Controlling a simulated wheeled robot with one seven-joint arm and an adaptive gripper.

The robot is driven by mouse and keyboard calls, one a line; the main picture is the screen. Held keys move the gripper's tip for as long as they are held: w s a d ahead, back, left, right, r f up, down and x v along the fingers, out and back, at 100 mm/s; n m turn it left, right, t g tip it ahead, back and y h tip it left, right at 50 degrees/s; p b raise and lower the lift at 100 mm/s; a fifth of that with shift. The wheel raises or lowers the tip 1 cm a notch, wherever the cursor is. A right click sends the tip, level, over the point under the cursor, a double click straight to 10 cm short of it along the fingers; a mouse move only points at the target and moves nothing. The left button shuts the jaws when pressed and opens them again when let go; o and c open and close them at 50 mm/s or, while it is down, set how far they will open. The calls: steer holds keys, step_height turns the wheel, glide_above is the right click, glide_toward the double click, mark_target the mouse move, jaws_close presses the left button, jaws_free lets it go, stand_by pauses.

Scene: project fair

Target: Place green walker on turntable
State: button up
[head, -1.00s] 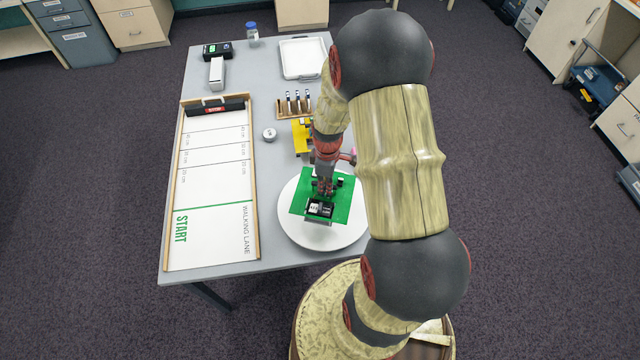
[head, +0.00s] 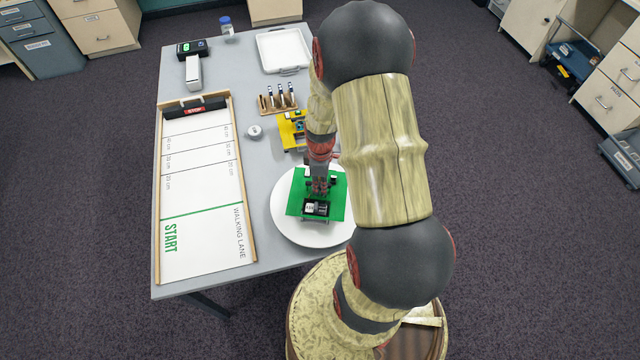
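The green walker (head: 335,207) is a flat green plate with dark and white parts on top. In the head view it is over the round white turntable (head: 285,226) at the near right of the table, and it looks level. I cannot tell whether it rests fully on the disc. My gripper (head: 319,190) points down at the middle of the walker, just behind its black-and-white block. The fingertips are small and dark among the walker's parts, so their opening and any grip on it cannot be made out.
A yellow walker (head: 291,131) stands behind the turntable, close to my arm. Behind it is a wooden rack (head: 277,103) holding several upright pieces. A small round item (head: 255,131) lies nearby. The walking lane (head: 202,190) fills the left side. A white tray (head: 284,51) is at the back.

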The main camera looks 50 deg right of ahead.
steer(key=o, duration=0.4)
step_height(320, 180, up, 12)
steer(key=p, duration=0.2)
step_height(320, 180, up, 6)
steer(key=m, duration=0.1)
glide_above(309, 195)
steer(key=s+a+r+m+t, duration=0.2)
steer(key=s+a+r, duration=0.1)
steer(key=a+r, duration=0.3)
steer(key=s+a+r+m+t, duration=0.1)
steer(key=s+a+r+m, duration=0.1)
steer(key=a+r, duration=0.5)
steer(key=s+a+r+m+t, duration=0.2)
steer(key=s+a+r, duration=0.2)
steer(key=a+r, duration=0.2)
steer(key=shift+a+r+t, duration=0.25)
steer(key=shift+r+t, duration=0.05)
steer(key=shift+r, duration=0.4)
